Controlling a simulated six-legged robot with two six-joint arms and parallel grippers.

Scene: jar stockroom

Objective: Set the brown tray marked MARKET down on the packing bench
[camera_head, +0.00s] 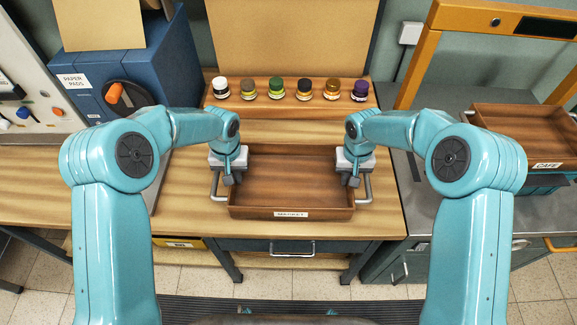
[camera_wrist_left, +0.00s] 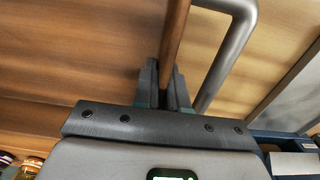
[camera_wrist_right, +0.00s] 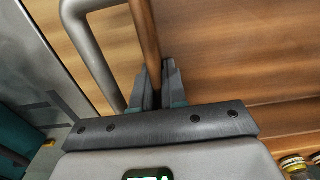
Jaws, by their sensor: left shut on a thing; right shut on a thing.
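The brown wooden tray (camera_head: 290,180) marked MARKET on its front label is empty and lies level over the packing bench (camera_head: 186,195), within its edges. I cannot tell whether its underside touches the bench top. My left gripper (camera_head: 232,178) is shut on the tray's left side wall, and my right gripper (camera_head: 351,178) is shut on its right side wall. In the left wrist view the fingers (camera_wrist_left: 168,88) pinch the thin wall beside a grey metal handle (camera_wrist_left: 232,55). In the right wrist view the fingers (camera_wrist_right: 157,88) do the same beside the other handle (camera_wrist_right: 90,50).
Several lidded jars (camera_head: 304,89) stand in a row behind the tray. A blue PAPER PADS unit (camera_head: 135,75) stands at the back left. Another brown tray marked CAFE (camera_head: 525,125) sits to the right on a grey counter. Bench top is bare left of the tray.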

